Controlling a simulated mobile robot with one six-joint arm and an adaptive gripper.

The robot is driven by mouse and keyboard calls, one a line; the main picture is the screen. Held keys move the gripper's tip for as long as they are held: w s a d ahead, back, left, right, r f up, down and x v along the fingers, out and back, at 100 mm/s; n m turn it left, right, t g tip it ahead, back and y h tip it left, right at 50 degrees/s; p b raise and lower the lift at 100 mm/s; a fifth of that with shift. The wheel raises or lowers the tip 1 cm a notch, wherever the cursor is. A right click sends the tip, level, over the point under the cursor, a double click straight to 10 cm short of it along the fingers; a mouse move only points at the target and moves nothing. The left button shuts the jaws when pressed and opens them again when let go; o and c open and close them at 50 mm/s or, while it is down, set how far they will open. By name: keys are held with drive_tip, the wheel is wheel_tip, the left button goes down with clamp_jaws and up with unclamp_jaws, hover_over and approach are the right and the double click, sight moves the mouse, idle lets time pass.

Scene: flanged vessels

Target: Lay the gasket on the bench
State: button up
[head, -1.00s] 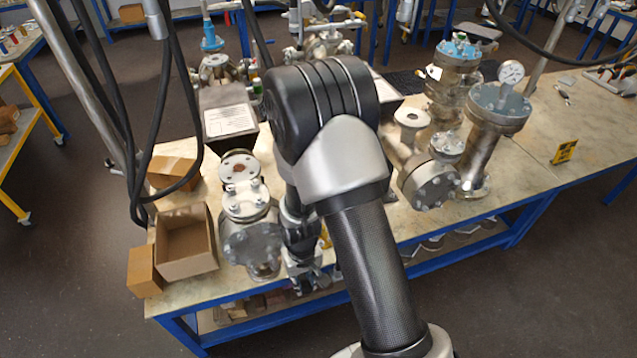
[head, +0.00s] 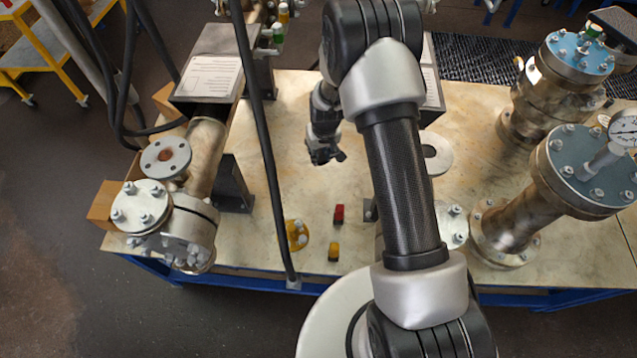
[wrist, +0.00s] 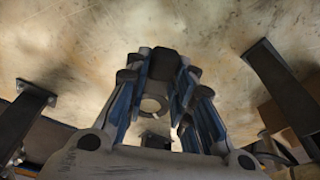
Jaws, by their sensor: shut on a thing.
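My gripper (head: 325,157) hangs above the middle of the bench (head: 285,125) in the head view, pointing down. In the wrist view my gripper (wrist: 163,70) is shut on a small dark piece, which I take to be the gasket (wrist: 165,63). It shows as a dark block between the fingertips; its full outline cannot be made out. Pale bench top shows beyond the fingertips, and I cannot tell how far below it lies. In the head view the held piece is too small and dark to tell from the fingers.
A flanged vessel (head: 165,235) stands at left, and two taller ones (head: 520,215) (head: 560,80) at right. A pale ring (head: 436,153) is partly behind my arm. A red block (head: 339,214), yellow block (head: 333,251) and yellow disc (head: 297,235) lie near the front. Bench left of my gripper is bare.

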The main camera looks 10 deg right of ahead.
drive_tip(key=b, duration=0.6)
approach(318, 191)
drive_tip(key=f, duration=0.2)
drive_tip(key=w+f, duration=0.1)
drive_tip(key=f, duration=0.2)
drive_tip(key=shift+w+f, duration=0.1)
drive_tip(key=shift+f, duration=0.4)
drive_tip(key=shift+f+b, duration=0.25)
drive_tip(key=shift+b, duration=0.25)
drive_tip(key=o, duration=0.9)
drive_tip(key=shift+r, duration=0.1)
